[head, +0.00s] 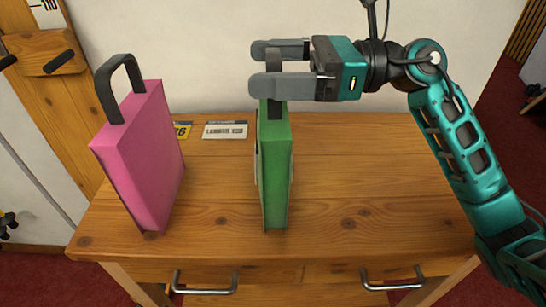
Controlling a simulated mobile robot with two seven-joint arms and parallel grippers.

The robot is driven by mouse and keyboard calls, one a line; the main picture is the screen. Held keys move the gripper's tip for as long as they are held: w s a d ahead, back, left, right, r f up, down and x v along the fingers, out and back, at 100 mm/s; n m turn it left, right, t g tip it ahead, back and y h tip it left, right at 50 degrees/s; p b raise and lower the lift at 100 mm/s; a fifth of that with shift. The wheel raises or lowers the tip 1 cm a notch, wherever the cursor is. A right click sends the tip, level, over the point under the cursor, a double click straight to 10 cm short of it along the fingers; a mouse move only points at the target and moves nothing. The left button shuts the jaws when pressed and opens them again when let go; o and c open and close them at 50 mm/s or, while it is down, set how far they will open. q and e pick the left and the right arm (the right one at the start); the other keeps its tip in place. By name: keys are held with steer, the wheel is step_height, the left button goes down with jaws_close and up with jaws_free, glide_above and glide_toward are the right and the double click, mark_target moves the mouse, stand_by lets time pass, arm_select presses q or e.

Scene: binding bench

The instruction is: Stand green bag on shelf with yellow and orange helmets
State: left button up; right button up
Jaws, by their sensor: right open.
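The green bag (275,165) stands upright on the wooden bench, its narrow side toward me. Its dark handle (275,108) rises behind my right gripper's near finger and is partly hidden by it. My right gripper (265,68) comes in from the right, open, with one finger on the near side of the handle and one on the far side. I cannot tell whether either finger touches it. My left gripper is not in view. No shelf with yellow and orange helmets shows.
A pink bag (142,155) with a black handle stands on the bench (365,185) to the left. The bench's right side is clear. Two drawer handles stick out in front.

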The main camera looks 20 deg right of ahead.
steer(key=c, duration=1.6)
